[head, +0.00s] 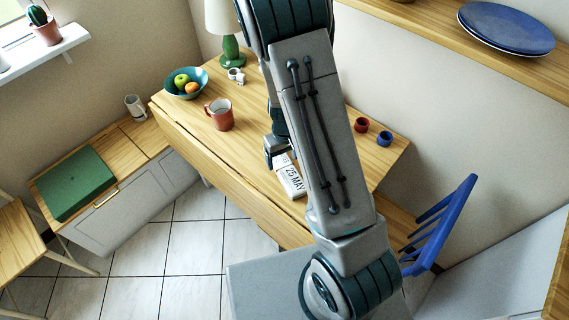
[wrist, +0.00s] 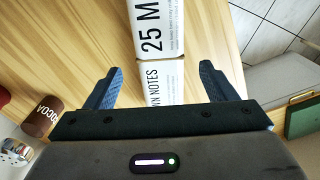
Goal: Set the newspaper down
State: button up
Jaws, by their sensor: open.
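The newspaper (wrist: 158,35) is white with black print and reads "25 M" in the wrist view. It lies on the wooden table (wrist: 90,40), and in the head view the newspaper (head: 292,180) shows near the table's front edge, partly hidden by my arm. My gripper (wrist: 163,82) is open, with one blue finger on each side of the newspaper's near part and a gap on both sides. In the head view my gripper (head: 277,152) is at the newspaper's far end. I cannot tell whether it touches the paper.
A red mug (head: 219,114), a fruit bowl (head: 186,84) and a green lamp (head: 229,45) stand on the table's left part. Small red (head: 361,125) and blue (head: 385,138) cups stand to the right. A blue chair (head: 440,225) is at the right end.

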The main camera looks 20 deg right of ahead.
notch_tip(320, 180, up, 8)
jog(key=f, duration=0.1)
notch_tip(320, 180, up, 12)
jog(key=t+y, duration=0.1)
send_over(285, 167)
jog(key=s, duration=0.6)
jog(key=s+r+m+t+h, duration=0.1)
jog(key=s+r+m+t, duration=0.1)
jog(key=s+r, duration=0.6)
jog(key=shift+s+d+r, duration=0.3)
jog(key=shift+s+d, duration=0.15)
jog(key=shift+s, duration=0.8)
